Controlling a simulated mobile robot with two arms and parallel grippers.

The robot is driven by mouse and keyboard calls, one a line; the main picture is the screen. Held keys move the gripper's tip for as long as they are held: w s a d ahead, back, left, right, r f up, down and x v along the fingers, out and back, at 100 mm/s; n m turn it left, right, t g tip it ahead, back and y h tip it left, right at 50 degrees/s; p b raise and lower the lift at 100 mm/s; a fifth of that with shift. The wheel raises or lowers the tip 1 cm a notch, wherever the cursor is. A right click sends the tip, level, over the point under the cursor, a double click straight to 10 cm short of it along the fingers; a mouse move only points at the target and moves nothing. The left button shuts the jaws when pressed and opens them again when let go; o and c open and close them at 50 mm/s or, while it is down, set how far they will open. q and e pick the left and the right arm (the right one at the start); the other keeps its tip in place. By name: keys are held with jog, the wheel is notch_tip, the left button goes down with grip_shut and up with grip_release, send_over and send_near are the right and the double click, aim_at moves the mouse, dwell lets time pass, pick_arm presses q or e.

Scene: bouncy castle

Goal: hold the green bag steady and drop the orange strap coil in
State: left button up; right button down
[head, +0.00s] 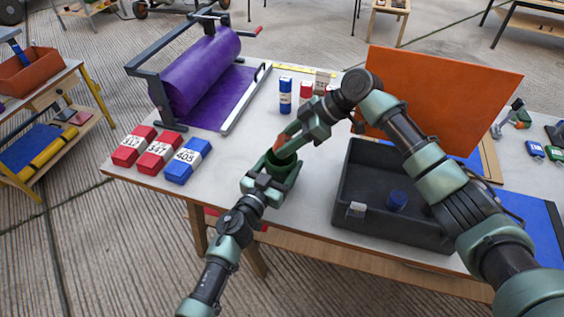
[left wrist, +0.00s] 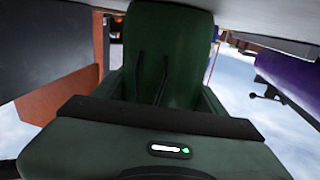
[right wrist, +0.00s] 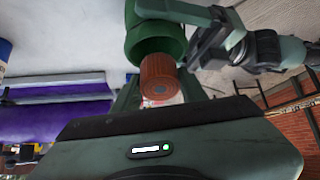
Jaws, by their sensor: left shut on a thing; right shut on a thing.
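The green bag (head: 285,167) stands upright on the table near its front edge, its round mouth facing up. My left gripper (head: 268,184) is shut on its side; the bag also fills the middle of the left wrist view (left wrist: 165,50). My right gripper (head: 291,138) is shut on the orange strap coil (head: 280,145), just above the bag's mouth. In the right wrist view the brownish-orange coil (right wrist: 158,72) is end-on to the camera and overlaps the rim of the green bag (right wrist: 155,40). I cannot tell whether the coil's lower end is inside the mouth.
A black crate (head: 345,185) with a blue roll stands right of the bag, under my right arm. Red and blue numbered blocks (head: 188,162) lie to the left. A purple roll (head: 200,70) on a frame and an orange panel (head: 440,85) stand behind.

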jog(key=c, duration=0.7)
grip_release()
jog(key=v, duration=1.2)
pick_arm(q)
jog(key=o, duration=1.8)
